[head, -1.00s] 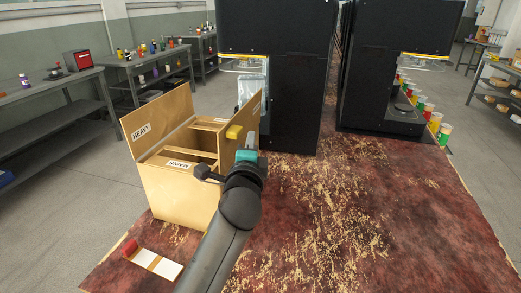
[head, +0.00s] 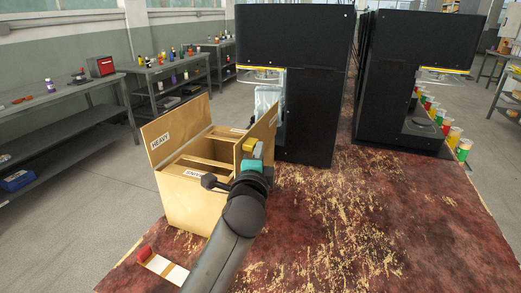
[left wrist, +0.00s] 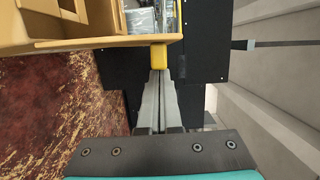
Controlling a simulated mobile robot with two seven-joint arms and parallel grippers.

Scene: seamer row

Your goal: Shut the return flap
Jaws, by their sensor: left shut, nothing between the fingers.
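The left panel (head: 168,133) is marked HEAVY. The right flap (head: 264,130) stands up at a tilt and bears a yellow handle (head: 248,146). A MAINS label (head: 193,174) is on the box's front edge. My left gripper (head: 250,156), with a teal body, is just in front of the handle. In the left wrist view its shut, empty fingers (left wrist: 160,76) point at the yellow handle (left wrist: 158,57); whether they touch it is unclear. My right gripper is out of view.
Black machines (head: 300,90) stand close behind the box and at the right (head: 400,85). Grey benches (head: 60,98) line the left. The red floor at right front is clear.

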